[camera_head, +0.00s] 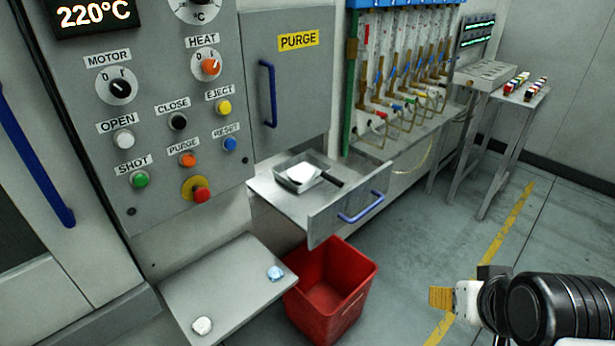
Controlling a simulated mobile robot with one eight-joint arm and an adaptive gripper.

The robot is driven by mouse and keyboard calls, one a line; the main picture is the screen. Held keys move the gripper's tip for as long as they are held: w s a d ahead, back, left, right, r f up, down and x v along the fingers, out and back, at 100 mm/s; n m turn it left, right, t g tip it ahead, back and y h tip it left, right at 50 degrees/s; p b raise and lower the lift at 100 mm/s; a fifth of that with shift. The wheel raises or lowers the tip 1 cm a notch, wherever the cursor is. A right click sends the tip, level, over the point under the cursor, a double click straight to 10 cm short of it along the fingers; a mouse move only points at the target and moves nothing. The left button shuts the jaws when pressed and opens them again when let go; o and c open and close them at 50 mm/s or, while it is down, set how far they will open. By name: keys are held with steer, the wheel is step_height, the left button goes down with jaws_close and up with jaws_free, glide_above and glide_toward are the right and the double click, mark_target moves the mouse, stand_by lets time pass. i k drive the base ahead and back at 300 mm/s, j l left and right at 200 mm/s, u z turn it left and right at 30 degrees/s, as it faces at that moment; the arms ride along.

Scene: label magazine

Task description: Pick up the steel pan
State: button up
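The steel pan (327,176) is a shallow square grey pan with a dark handle toward the right. It sits in the pulled-out drawer (272,205) under the purge door, near the middle of the view. A white lump (303,173) lies in the pan and hides part of its floor. My gripper (441,298) is at the lower right, well apart from the pan and drawer, with a yellowish pad at its end. The view does not show a gap between its fingers, and I see nothing held.
A red bin (345,295) stands on the floor below the drawer. A grey shelf (225,278) at lower left bears a white lump (202,326) and a pale blue lump (275,273). The drawer front has a blue handle (360,208). Open floor lies to the right.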

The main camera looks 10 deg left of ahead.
mark_target(302, 171)
steer(key=i+j, duration=0.1)
steer(key=j, duration=0.6)
steer(key=i+j, duration=0.1)
steer(key=j, duration=0.6)
steer(key=i+j+z, duration=0.1)
steer(key=j, duration=0.6)
steer(key=i+j, duration=0.1)
steer(key=j, duration=0.6)
